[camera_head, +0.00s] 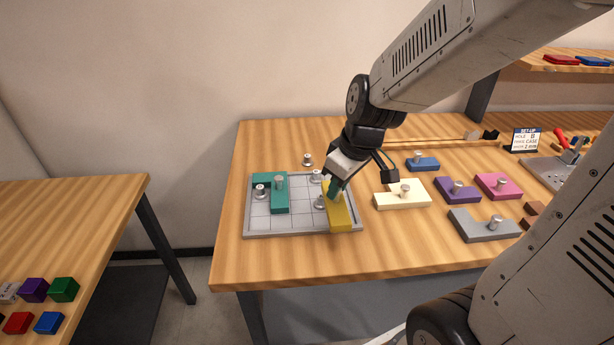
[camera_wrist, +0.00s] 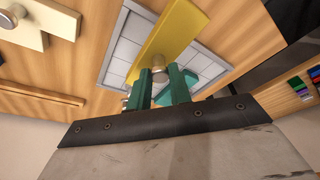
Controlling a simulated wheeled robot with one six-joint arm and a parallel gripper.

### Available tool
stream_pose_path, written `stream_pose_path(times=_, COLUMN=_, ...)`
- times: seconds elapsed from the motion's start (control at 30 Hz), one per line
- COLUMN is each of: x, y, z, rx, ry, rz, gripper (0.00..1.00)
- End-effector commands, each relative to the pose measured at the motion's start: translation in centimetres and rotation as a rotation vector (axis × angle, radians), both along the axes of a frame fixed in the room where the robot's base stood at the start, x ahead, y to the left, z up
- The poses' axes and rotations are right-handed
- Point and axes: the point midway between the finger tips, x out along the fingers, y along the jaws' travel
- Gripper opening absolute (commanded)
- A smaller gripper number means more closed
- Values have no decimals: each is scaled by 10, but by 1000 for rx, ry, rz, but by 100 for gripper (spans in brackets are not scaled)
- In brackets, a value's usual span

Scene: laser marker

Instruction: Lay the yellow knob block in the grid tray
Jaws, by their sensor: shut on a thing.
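The yellow knob block (camera_head: 340,219) is a long bar at the right side of the grid tray (camera_head: 258,208), near its front right corner. My gripper (camera_head: 334,192) is above it, with its green fingers shut on the block's metal knob. In the wrist view the knob (camera_wrist: 160,74) sits between the two fingertips (camera_wrist: 160,80), and the yellow bar (camera_wrist: 173,38) lies over the grey tray (camera_wrist: 117,66). I cannot tell whether the bar touches the tray floor. A teal block (camera_head: 279,205) with a knob lies in the tray's back left part.
Small metal knobs (camera_head: 259,191) stand in the tray and one (camera_head: 307,160) behind it. Cream (camera_head: 390,201), blue (camera_head: 424,165), purple (camera_head: 452,188), pink (camera_head: 500,189) and grey (camera_head: 475,229) knob blocks lie to the right. The tray's front left cells are bare.

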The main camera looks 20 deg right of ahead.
Motion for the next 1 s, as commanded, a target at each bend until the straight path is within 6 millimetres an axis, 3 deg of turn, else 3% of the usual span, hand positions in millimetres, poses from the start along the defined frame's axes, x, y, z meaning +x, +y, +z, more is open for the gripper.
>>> stream_pose_path(times=0.3, x=83, y=21, z=-9, rx=0, ry=1, rz=-2, gripper=0)
stream_pose_path(times=0.43, x=108, y=29, z=-11, rx=0, ry=0, rz=-1, gripper=0)
stream_pose_path(times=0.73, x=131, y=37, z=-13, rx=0, ry=0, rz=1, gripper=0)
stream_pose_path(times=1.0, x=130, y=37, z=-48, rx=0, ry=1, rz=0, gripper=0)
